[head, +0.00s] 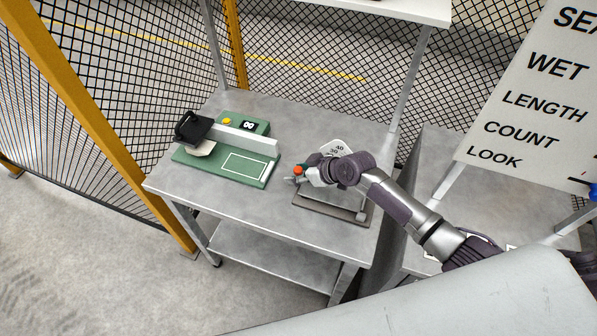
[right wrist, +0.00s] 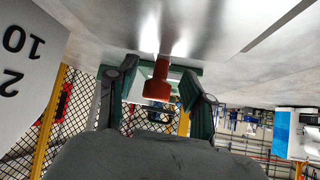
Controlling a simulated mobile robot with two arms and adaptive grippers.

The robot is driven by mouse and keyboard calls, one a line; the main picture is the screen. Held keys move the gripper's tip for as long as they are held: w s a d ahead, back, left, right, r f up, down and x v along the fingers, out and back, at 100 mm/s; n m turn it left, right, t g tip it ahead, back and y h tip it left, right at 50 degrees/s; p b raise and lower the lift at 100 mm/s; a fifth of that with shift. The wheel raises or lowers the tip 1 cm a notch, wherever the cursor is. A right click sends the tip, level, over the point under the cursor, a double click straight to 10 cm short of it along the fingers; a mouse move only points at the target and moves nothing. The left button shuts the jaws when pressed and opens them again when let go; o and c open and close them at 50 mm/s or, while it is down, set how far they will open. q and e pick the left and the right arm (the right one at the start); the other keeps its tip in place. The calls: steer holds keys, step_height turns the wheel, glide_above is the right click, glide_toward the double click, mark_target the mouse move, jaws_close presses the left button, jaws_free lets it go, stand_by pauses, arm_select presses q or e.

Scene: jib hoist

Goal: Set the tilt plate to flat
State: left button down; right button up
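The tilt plate (head: 332,207) is a grey metal plate on the right part of the steel table, partly covered by my right arm. A white angle scale (head: 339,147) stands behind it, with numbers such as 30 and 40. My right gripper (head: 301,177) is at the plate's left side, by an orange-red knob (head: 298,170). In the right wrist view the knob (right wrist: 158,88) sits between the fingers of my right gripper (right wrist: 158,78), which are apart with gaps beside it. The scale (right wrist: 25,60) shows there with 10. The plate's exact tilt is hard to read. My left gripper is not in view.
A green device (head: 225,165) with a black head and a grey bar stands on the table's left (head: 185,190). A shelf (head: 385,8) stands above the back. A dark panel (head: 397,215) borders the right side. A mesh fence (head: 110,100) is at the left.

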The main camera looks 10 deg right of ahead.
steer(key=shift+d+r, duration=0.1)
steer(key=shift+s+d+r, duration=0.15)
steer(key=shift+d+r, duration=0.05)
steer(key=v, duration=1.1)
steer(key=shift+s, duration=0.15)
